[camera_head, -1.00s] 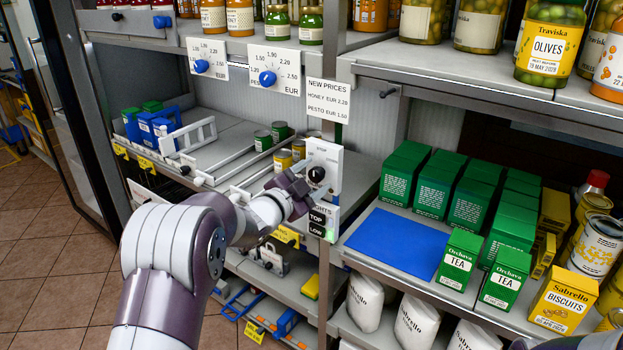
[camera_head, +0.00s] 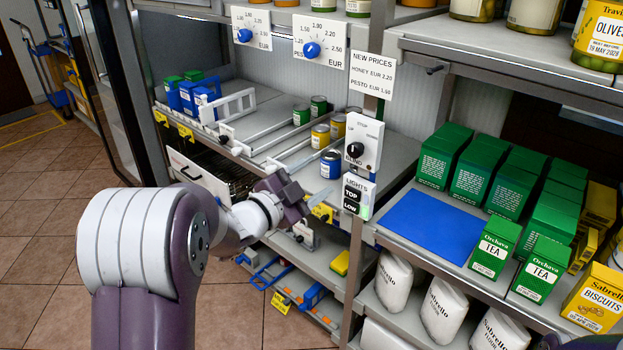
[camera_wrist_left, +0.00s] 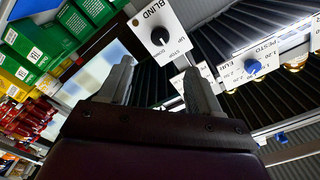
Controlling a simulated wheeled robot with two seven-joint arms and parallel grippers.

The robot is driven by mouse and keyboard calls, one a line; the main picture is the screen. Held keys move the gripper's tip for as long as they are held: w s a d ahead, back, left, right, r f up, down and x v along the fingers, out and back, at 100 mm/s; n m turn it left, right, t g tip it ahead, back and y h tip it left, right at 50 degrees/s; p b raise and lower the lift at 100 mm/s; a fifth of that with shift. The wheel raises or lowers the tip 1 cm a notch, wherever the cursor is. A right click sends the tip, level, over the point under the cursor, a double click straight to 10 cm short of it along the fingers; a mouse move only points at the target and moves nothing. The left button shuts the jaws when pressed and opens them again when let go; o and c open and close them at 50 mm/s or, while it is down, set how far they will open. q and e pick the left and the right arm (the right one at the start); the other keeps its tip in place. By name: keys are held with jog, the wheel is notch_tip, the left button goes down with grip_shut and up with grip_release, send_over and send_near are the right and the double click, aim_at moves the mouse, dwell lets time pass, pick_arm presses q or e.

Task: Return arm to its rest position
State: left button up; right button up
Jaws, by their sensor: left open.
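My left arm comes in from the lower left in the head view, with a white and purple elbow. Its left gripper (camera_head: 292,190) is in front of the shelf, left of and below the white BLIND panel (camera_head: 371,135) with its black knob (camera_head: 355,150), and apart from it. In the left wrist view the two fingers of the left gripper (camera_wrist_left: 160,88) stand apart with nothing between them. The BLIND panel (camera_wrist_left: 150,25) shows beyond the fingertips there. My right gripper does not show.
A LIGHTS switch plate (camera_head: 357,195) hangs below the panel on the shelf post. Cans, including a blue one (camera_head: 331,165), stand on the shelf behind the gripper. Tea boxes (camera_head: 495,247) and a blue mat (camera_head: 432,225) are at right. Open tiled floor (camera_head: 45,230) lies at left.

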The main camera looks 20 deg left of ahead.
pick_arm(q)
jog(key=s+a+f+n+g+y, duration=0.2)
jog(key=a+f+n+g+y, duration=0.2)
jog(key=a+f+n+y, duration=0.3)
jog(key=s+d+f+n+g, duration=0.4)
jog(key=s+f+n+g, duration=0.2)
jog(key=s+f+g, duration=0.6)
jog(key=s+d+r+p, duration=0.2)
jog(key=s+d+r, duration=0.1)
jog(key=s+d, duration=0.55)
notch_tip(320, 180, up, 13)
jog(key=p, duration=1.3)
jog(key=shift+a+r+h+p, duration=0.2)
jog(key=shift+a+h+p, duration=0.1)
jog(key=shift+a+h, duration=0.15)
